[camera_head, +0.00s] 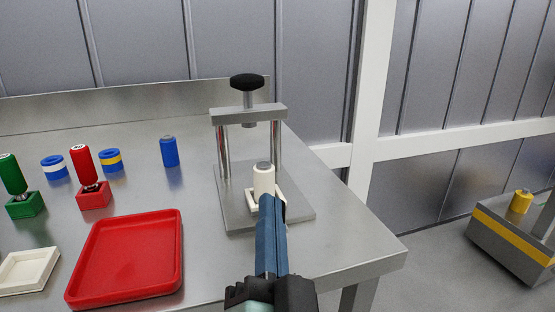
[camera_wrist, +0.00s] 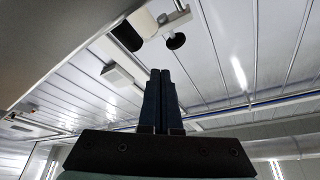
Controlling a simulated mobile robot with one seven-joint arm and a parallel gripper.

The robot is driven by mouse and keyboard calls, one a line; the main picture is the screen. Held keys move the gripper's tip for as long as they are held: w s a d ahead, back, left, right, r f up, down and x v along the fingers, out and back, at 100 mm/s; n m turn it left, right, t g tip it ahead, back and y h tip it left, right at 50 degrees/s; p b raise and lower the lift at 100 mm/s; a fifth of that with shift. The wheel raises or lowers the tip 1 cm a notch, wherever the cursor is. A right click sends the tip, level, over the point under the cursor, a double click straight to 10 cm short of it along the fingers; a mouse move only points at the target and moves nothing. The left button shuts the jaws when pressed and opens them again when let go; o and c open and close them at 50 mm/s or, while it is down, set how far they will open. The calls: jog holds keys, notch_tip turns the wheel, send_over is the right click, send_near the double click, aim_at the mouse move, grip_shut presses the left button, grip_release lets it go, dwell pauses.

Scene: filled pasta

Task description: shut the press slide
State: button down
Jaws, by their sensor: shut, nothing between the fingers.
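The press stands at the right of the table in the head view, with two posts, a grey crossbar (camera_head: 250,113) and a black knob (camera_head: 247,81). A white slide (camera_head: 250,199) sits low on its grey base plate (camera_head: 236,213), bearing an upright white cylinder (camera_head: 263,178) with a grey top. My gripper (camera_head: 268,199) is shut and empty, its blue fingers right in front of the slide and cylinder, hiding part of both. I cannot tell whether the fingertips touch the slide. In the wrist view the shut fingers (camera_wrist: 160,72) point toward the press knob (camera_wrist: 176,41).
A red tray (camera_head: 172,262) and a white tray (camera_head: 30,270) lie to the left. Green (camera_head: 25,206) and red (camera_head: 93,196) stands hold tools. Banded blue rings and a blue cylinder (camera_head: 170,152) stand behind. The table's right edge is close to the press.

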jog(key=m+p, duration=0.1)
jog(key=p, duration=0.1)
jog(key=r+g+p, duration=0.1)
jog(key=p, duration=0.1)
jog(key=shift+s+d+m+p, duration=0.1)
jog(key=shift+s+m+p, duration=0.1)
jog(key=shift+m+p, duration=0.2)
jog(key=s+m+g+p, duration=0.1)
jog(key=p, duration=0.2)
jog(key=m+g+p, duration=0.1)
jog(key=p, duration=0.3)
jog(key=shift+s+d+f+p, duration=0.1)
jog(key=shift+s+f+p, duration=0.05)
jog(key=shift+s+p, duration=0.2)
jog(key=s+m+g+p, duration=0.5)
jog(key=s+p, duration=0.4)
jog(key=p, duration=0.6)
jog(key=m+p, duration=0.2)
jog(key=p, duration=0.1)
send_near(256, 180)
jog(key=shift+t, duration=0.4)
jog(key=d+f, duration=0.1)
jog(key=f, duration=0.2)
jog(key=d+f, duration=0.1)
jog(key=shift+s+d+f, duration=0.25)
jog(key=shift+d+f, duration=0.1)
